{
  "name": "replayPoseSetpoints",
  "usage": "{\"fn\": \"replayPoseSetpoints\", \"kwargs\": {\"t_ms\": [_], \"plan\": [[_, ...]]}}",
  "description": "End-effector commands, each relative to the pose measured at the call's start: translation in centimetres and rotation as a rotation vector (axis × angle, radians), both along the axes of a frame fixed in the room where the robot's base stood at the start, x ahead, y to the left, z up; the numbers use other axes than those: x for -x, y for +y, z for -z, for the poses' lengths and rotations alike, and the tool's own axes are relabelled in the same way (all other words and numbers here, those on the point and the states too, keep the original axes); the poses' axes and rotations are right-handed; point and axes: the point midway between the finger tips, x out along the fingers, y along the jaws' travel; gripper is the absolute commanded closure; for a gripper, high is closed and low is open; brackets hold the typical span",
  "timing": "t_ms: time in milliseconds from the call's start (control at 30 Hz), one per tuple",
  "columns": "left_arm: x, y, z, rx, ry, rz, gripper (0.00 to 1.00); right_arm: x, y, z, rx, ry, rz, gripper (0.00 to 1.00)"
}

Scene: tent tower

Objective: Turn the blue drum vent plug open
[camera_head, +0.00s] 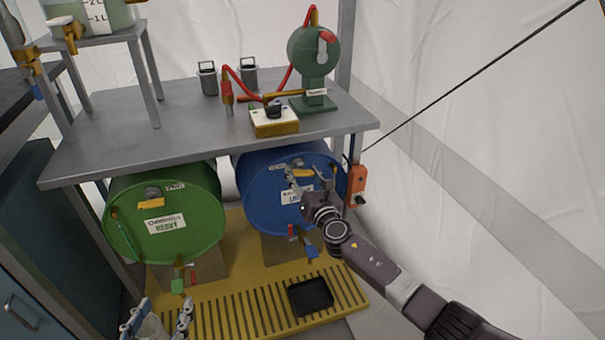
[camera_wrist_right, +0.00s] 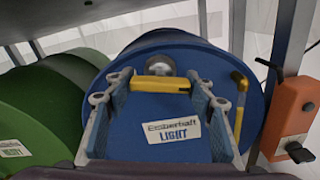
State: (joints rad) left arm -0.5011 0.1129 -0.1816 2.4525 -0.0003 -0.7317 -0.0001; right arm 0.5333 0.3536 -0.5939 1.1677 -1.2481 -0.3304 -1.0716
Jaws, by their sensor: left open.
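The blue drum (camera_head: 262,200) lies on its side under the bench, with a label reading LIGHT; its face also fills the right wrist view (camera_wrist_right: 150,140). Its vent plug, a grey round knob with a yellow bar (camera_wrist_right: 160,85), sits near the top of that face, the bar lying about level. My right gripper (camera_head: 310,178) is in front of the drum face. Its open fingers stand either side of the bar; I cannot tell whether they touch it. My left gripper (camera_head: 157,326) is open at the bottom edge, with a pale translucent thing between its fingers, partly cut off.
A green drum (camera_head: 205,215) lies left of the blue one. The grey bench top (camera_head: 180,125) overhangs both. An orange box (camera_head: 357,187) hangs on the right post. A black tray (camera_head: 311,296) sits on the yellow slatted platform (camera_head: 240,310) below the drum taps.

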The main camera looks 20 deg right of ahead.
Motion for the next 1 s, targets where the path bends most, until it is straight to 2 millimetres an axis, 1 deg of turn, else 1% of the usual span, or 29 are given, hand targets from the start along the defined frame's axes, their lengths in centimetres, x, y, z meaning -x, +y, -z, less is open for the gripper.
{"fn": "replayPoseSetpoints", "kwargs": {"t_ms": [33,100,133,400,567,667,767,1000], "plan": [[0.0,0.0,0.0,0.000,0.000,0.000,0.49,0.0,0.0,0.1,0.000,0.002,0.000,0.43],[0.0,0.0,0.0,0.000,0.000,0.000,0.49,0.0,0.0,0.1,-0.001,0.001,0.000,0.35],[0.0,0.0,0.0,0.000,0.000,0.000,0.49,0.0,0.0,0.1,-0.001,0.001,0.000,0.33],[0.0,0.0,0.0,0.000,-0.001,0.000,0.49,0.0,0.0,0.0,-0.001,-0.001,0.000,0.33],[0.0,0.0,0.0,0.000,-0.001,0.000,0.49,0.9,-0.1,0.0,-0.002,-0.001,0.000,0.33],[0.0,0.0,0.0,0.000,-0.001,0.000,0.49,2.1,-0.1,0.0,-0.001,-0.001,0.000,0.33],[0.0,0.0,0.0,0.000,-0.001,0.000,0.49,3.8,-0.2,0.1,0.000,0.000,0.000,0.33],[0.0,0.0,0.0,0.000,-0.001,0.000,0.49,8.3,-0.3,0.1,-0.001,0.002,0.000,0.33]]}}
